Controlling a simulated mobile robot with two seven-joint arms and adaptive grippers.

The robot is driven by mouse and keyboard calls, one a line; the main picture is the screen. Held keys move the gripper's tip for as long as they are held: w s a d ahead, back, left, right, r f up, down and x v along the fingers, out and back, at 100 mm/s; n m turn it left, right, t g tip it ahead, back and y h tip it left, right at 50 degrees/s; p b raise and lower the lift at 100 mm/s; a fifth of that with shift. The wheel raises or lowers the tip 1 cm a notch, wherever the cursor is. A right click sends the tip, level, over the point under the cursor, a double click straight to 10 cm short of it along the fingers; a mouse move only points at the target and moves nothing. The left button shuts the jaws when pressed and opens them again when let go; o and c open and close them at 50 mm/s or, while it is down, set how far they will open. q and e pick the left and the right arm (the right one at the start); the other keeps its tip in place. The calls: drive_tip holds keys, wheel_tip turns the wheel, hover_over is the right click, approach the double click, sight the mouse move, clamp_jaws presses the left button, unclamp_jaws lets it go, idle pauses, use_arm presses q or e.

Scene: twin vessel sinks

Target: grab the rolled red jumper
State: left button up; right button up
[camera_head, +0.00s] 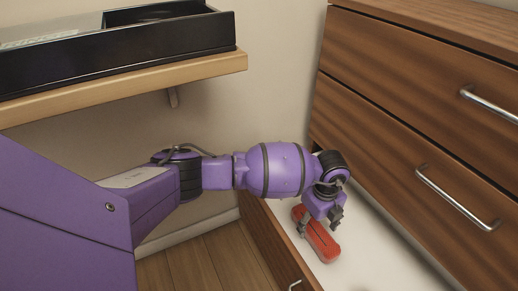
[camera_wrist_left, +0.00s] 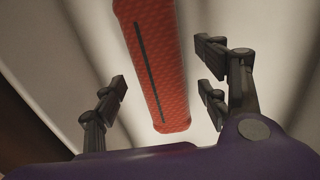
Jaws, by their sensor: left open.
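The rolled red jumper (camera_head: 321,241) lies in an open lower drawer with a white bottom (camera_head: 375,250). In the left wrist view the jumper (camera_wrist_left: 155,60) is a long red roll with a dark line along it. My left gripper (camera_head: 318,228) reaches down into the drawer at the jumper, seen from the head. In the left wrist view its fingers (camera_wrist_left: 162,90) are spread open, one on each side of the roll's near end, with gaps between them and it. The gripper holds nothing. My right gripper is not in view.
The wooden drawer unit (camera_head: 400,110) rises to the right, with metal handles (camera_head: 455,197) on its closed upper drawers. A wooden shelf (camera_head: 130,88) bearing a black tray (camera_head: 120,55) juts out at upper left. Wood floor (camera_head: 205,265) shows at lower left.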

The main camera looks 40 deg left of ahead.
sight(316, 227)
use_arm(q)
wheel_tip(316, 227, down, 3)
drive_tip(key=shift+d+f+b, duration=0.15)
drive_tip(key=shift+f+b, duration=0.05)
drive_tip(key=shift+b, duration=0.6)
drive_tip(key=shift+w+r, duration=0.1)
drive_tip(key=shift+r, duration=0.05)
drive_tip(key=c, duration=1.4)
drive_tip(key=shift+r, duration=0.1)
